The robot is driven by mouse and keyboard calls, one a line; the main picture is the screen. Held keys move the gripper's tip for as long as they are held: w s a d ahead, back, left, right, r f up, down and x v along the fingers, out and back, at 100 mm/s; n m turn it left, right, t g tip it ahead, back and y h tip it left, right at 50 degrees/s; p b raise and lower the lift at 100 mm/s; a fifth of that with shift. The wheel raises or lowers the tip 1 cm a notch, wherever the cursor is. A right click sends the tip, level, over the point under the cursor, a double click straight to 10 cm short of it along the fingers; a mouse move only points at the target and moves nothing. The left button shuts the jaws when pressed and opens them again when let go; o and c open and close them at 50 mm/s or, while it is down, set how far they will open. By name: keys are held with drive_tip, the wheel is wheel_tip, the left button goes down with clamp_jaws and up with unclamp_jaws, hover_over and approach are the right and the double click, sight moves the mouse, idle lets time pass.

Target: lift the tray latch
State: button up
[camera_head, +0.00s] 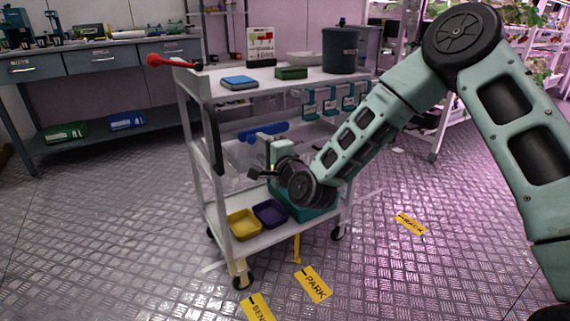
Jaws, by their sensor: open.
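My gripper (256,174) is small in view at the cart's middle, with its dark fingers pointing left. It is open, and I see nothing between the fingers. My wrist and forearm hide part of the cart behind it. I cannot clearly make out a tray latch. A clear tray or bin (234,152) shows at the middle level of the cart, left of my wrist. A blue roll-shaped bar (262,131) lies above my gripper, apart from it. The grey cart (205,150) stands upright on casters.
A yellow bin (244,224) and a purple bin (270,213) sit on the cart's lower shelf, beside a teal crate (318,211). The top holds a dark bucket (340,50). A red handle (172,62) sticks out left. Floor in front is clear, with yellow labels (313,284).

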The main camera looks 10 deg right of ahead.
drive_tip(key=p+v, duration=0.1)
drive_tip(key=v, duration=1.1)
drive_tip(key=shift+s, duration=0.2)
drive_tip(key=s+a+f+n+g, duration=0.3)
drive_tip(key=s+a+n+g, duration=0.6)
drive_tip(key=s+n, duration=0.4)
drive_tip(key=s+d+r+n+g+h, duration=0.3)
drive_tip(key=s+d+n+g, duration=0.15)
drive_tip(key=s, duration=0.45)
drive_tip(key=s+d+r+n+g+h, duration=0.2)
drive_tip(key=s+d+n+g, duration=0.25)
drive_tip(key=s, duration=0.45)
wheel_tip(320, 180, up, 30)
drive_tip(key=p, duration=3)
drive_tip(key=shift+w+a+t, duration=0.2)
drive_tip(key=shift+a+t, duration=0.05)
drive_tip(key=shift+t, duration=0.15)
